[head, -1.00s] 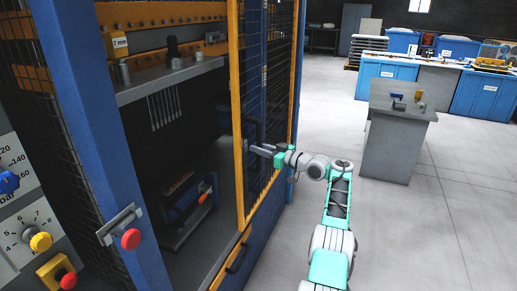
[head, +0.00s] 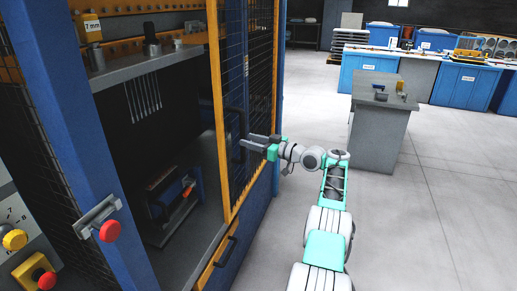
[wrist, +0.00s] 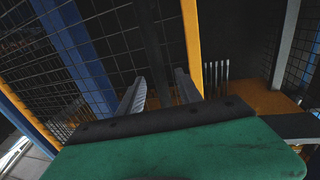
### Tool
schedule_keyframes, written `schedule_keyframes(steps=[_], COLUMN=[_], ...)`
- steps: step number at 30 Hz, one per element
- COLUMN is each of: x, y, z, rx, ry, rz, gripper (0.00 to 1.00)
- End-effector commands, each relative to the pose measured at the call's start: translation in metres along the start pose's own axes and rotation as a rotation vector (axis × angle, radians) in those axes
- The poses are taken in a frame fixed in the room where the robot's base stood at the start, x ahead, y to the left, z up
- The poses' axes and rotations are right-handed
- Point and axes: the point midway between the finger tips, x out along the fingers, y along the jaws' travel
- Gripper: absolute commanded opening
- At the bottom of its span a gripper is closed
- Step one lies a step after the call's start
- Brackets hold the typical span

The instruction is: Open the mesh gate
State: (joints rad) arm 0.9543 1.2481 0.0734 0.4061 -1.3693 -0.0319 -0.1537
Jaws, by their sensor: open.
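The mesh gate (head: 260,70) is a dark wire panel with a yellow edge post on the blue machine's front. A wide gap stands open between that yellow post and the left blue post. A black upright handle (head: 234,122) is on the gate beside the yellow post. My gripper (head: 245,142) reaches in from the right at the handle. In the wrist view, its two grey fingers (wrist: 160,88) are apart. A dark upright bar (wrist: 153,45), which looks like the handle, shows between them. I cannot tell whether either finger touches it.
The left blue post (head: 65,130) carries a latch plate with a red knob (head: 109,231). A black handle (head: 226,251) sits low in front. Open floor lies right, before a grey cabinet (head: 375,125).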

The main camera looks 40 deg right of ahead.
Motion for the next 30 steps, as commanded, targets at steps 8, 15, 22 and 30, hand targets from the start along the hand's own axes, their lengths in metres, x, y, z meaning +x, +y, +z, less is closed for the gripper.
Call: schedule_keyframes(steps=[8,15,22,30], x=[-0.040,-0.041,-0.024,-0.004], y=[0.000,0.000,-0.024,-0.089], z=[0.001,0.000,-0.043,-0.121], rx=[0.000,0.000,-0.110,-0.162], ry=[-0.001,0.000,0.017,0.034], rz=[0.002,0.001,-0.032,-0.011], gripper=[0.41,0.41,0.41,0.41])
